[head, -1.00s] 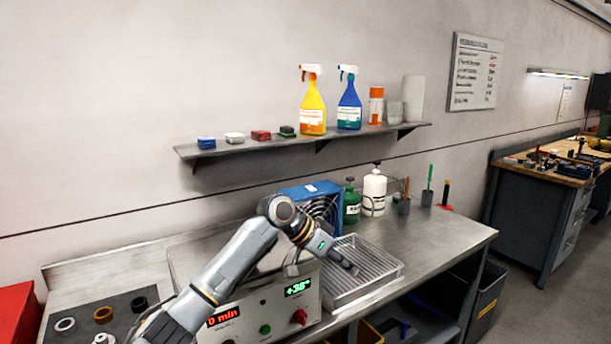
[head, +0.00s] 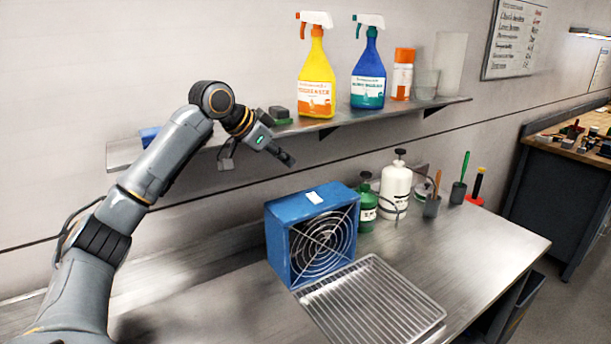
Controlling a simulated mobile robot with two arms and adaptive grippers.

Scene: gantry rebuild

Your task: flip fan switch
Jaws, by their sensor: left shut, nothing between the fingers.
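The blue box fan (head: 312,236) stands on the steel bench, its round wire grille facing front right. A small white patch (head: 315,197) shows on its top face; I cannot tell whether it is the switch. My left gripper (head: 290,161) is shut and empty. It is in the air above and to the left of the fan, in front of the wall shelf, apart from the fan. My right gripper is not in view.
A wire rack tray (head: 372,301) lies in front of the fan. A green bottle (head: 366,207) and a white bottle (head: 396,187) stand behind it to the right. The wall shelf (head: 350,122) holds spray bottles.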

